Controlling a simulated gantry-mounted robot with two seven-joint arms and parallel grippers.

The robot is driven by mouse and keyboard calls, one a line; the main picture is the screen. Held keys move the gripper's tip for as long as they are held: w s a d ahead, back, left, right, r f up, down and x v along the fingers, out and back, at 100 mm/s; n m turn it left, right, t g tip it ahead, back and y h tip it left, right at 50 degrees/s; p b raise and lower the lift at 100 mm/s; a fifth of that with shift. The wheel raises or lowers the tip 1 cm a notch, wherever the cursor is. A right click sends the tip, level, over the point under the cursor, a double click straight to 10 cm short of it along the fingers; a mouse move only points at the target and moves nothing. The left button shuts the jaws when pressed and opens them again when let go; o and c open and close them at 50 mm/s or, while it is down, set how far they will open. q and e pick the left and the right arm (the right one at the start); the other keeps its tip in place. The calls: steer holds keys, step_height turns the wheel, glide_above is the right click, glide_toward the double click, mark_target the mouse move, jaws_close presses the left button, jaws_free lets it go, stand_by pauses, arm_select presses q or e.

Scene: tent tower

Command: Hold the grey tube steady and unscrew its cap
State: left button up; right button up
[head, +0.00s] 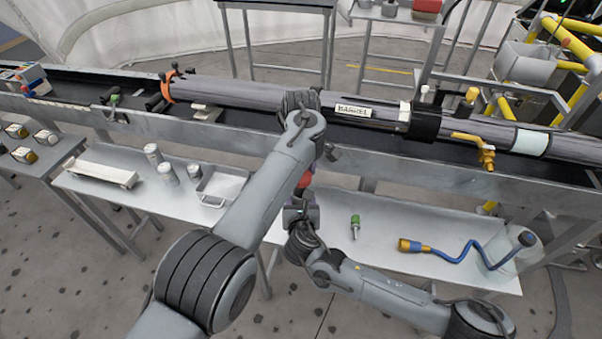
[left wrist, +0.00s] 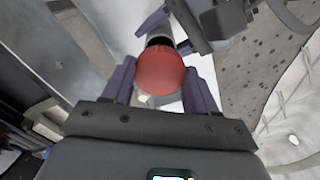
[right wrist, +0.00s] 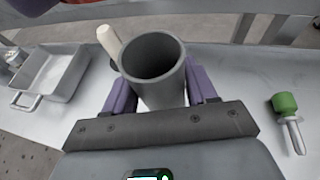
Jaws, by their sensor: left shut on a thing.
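The grey tube (right wrist: 158,88) stands between the purple fingers of my right gripper (right wrist: 160,90), which touch both sides. Its open, hollow mouth faces the right wrist camera, with no cap on it. The red cap (left wrist: 160,72) sits between the fingers of my left gripper (left wrist: 160,88), which is shut on it. In the left wrist view the cap hides part of the dark mouth beyond. In the head view the red cap (head: 305,180) shows between the two grippers; the tube there is mostly hidden by my arms.
A steel bench (head: 380,265) lies below. A metal tray (head: 220,187) and grey-white cylinders (head: 167,173) stand to the left. The long barrel (head: 240,92) runs behind.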

steer(key=o, duration=0.5)
